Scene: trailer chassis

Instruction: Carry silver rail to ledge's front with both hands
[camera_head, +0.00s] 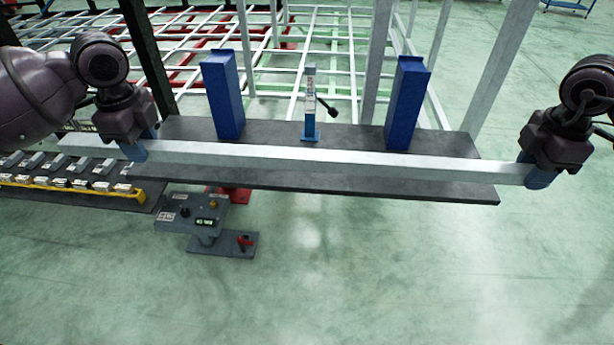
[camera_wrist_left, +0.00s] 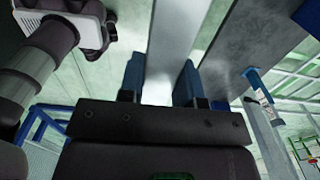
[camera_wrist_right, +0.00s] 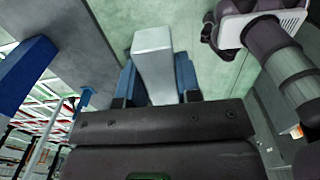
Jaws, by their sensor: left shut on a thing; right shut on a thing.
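The silver rail (camera_head: 330,162) is a long straight bar that runs across the head view along the front side of the dark ledge (camera_head: 420,188). My left gripper (camera_head: 135,150) is shut on the rail toward its left end, and a short piece sticks out beyond it. My right gripper (camera_head: 538,178) is shut on the rail's right end. In the left wrist view the rail (camera_wrist_left: 175,40) lies between the blue fingers. In the right wrist view the rail's end (camera_wrist_right: 153,42) shows between the fingers. I cannot tell whether the rail touches the ledge.
Two blue posts (camera_head: 223,95) (camera_head: 407,103) and a blue clamp with a black handle (camera_head: 310,110) stand on the ledge. A control box (camera_head: 195,212) stands below it. A parts rack (camera_head: 75,182) is at left. Open green floor lies in front.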

